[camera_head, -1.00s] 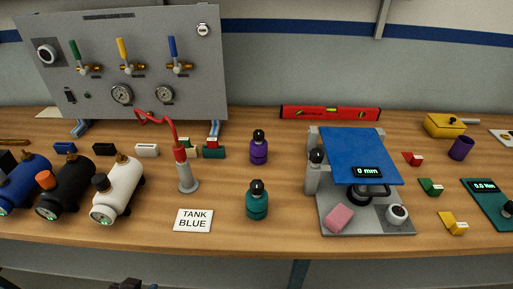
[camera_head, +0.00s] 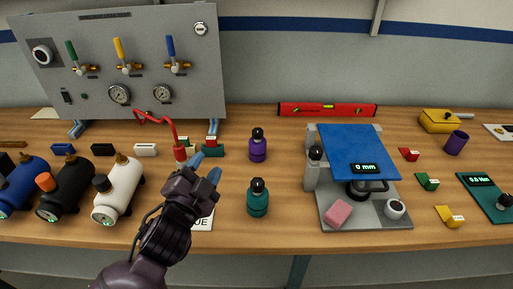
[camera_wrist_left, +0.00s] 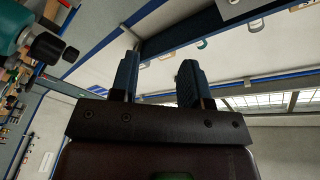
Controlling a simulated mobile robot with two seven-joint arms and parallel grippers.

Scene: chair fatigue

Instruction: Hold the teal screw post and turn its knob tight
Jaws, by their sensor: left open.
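The teal screw post (camera_head: 258,205) stands upright near the front middle of the table, with its black knob (camera_head: 257,185) on top. My left gripper (camera_head: 206,167) is raised left of the post, apart from it, with its blue fingers spread and nothing between them. In the left wrist view the open fingers (camera_wrist_left: 157,80) are empty. A teal body with a black knob (camera_wrist_left: 47,47), which looks like the post, shows at the upper left edge there. My right gripper is in neither view.
A purple bottle-like post (camera_head: 257,150) stands behind the teal one. A grey stand with a blue plate (camera_head: 355,152) is to the right. A white tank (camera_head: 120,190) and a red-tipped stand (camera_head: 180,152) are to the left. The wood is clear around the post.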

